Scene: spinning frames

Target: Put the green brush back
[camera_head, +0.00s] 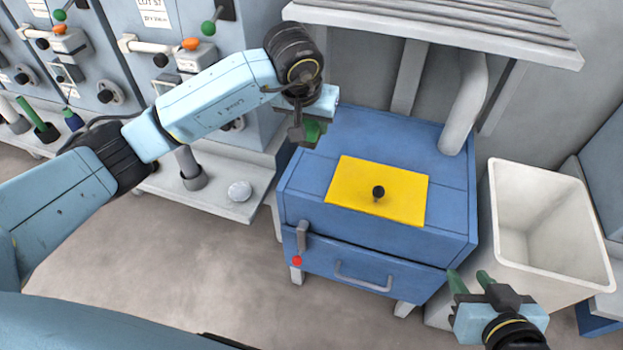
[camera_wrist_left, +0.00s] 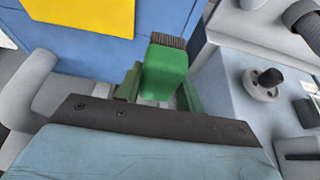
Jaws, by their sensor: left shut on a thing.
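The green brush (camera_wrist_left: 165,68) shows in the left wrist view, a green block with dark bristles at its far end. My left gripper (camera_wrist_left: 160,92) is shut on it, with a green finger at each side. In the head view the left gripper (camera_head: 312,128) is above the left back corner of the blue cabinet. The green there is small, and I cannot separate brush from fingers. My right gripper (camera_head: 471,281) is open and empty, in front of the cabinet's right side and the bin.
The blue cabinet (camera_head: 300,185) bears a yellow plate (camera_head: 405,207) with a black knob (camera_head: 378,192). A white bin (camera_head: 583,265) stands at right. Grey-blue machines with a ledge (camera_head: 210,203) and a pale round puck (camera_head: 240,190) stand at left. A slatted shelf (camera_head: 440,28) overhangs the cabinet.

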